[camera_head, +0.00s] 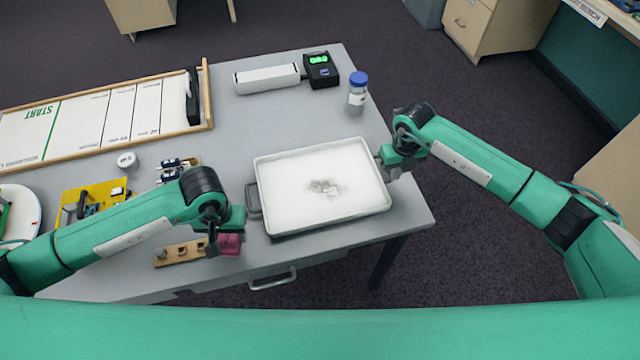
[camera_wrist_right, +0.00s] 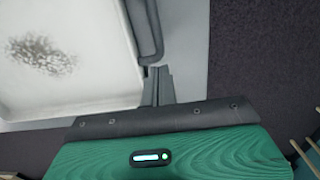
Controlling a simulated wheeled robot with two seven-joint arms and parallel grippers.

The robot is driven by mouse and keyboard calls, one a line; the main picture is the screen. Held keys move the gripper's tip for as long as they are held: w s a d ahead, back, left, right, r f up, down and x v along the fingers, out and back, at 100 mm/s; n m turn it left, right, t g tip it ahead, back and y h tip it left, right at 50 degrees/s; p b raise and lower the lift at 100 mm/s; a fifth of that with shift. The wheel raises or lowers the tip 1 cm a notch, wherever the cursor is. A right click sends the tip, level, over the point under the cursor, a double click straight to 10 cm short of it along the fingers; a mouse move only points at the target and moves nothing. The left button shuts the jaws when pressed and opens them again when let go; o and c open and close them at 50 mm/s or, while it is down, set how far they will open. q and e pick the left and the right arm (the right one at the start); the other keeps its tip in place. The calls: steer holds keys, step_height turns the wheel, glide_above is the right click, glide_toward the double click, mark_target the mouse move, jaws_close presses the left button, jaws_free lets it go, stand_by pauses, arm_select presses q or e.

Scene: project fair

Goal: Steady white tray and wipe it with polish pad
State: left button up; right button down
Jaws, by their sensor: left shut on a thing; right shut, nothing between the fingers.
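The white tray (camera_head: 290,215) lies on the grey table, with a dark smudge (camera_head: 325,187) near its middle. It has a dark handle at its left end (camera_head: 253,198); the right handle shows in the right wrist view (camera_wrist_right: 147,30). My left gripper (camera_head: 226,235) is shut on the dark pink polish pad (camera_head: 230,245), left of the tray's near-left corner and apart from it. My right gripper (camera_head: 388,164) is at the tray's right end. In the right wrist view its fingers (camera_wrist_right: 158,86) are shut and empty, close beside the handle's end; whether they touch is unclear.
A small wooden block strip (camera_head: 168,256) lies beside the pad. A white-capped jar (camera_head: 127,161), a yellow board (camera_head: 75,195) and a framed START board (camera_head: 110,125) fill the left. A blue-lidded jar (camera_head: 357,92) and a scale-like device (camera_head: 321,70) stand behind the tray.

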arm_select(q)
steer(key=shift+f+b, duration=0.6)
steer(key=shift+f, duration=0.05)
arm_select(e)
steer(key=shift+f, duration=0.75)
arm_select(q)
steer(key=shift+r, duration=0.1)
arm_select(e)
steer(key=shift+r, duration=0.1)
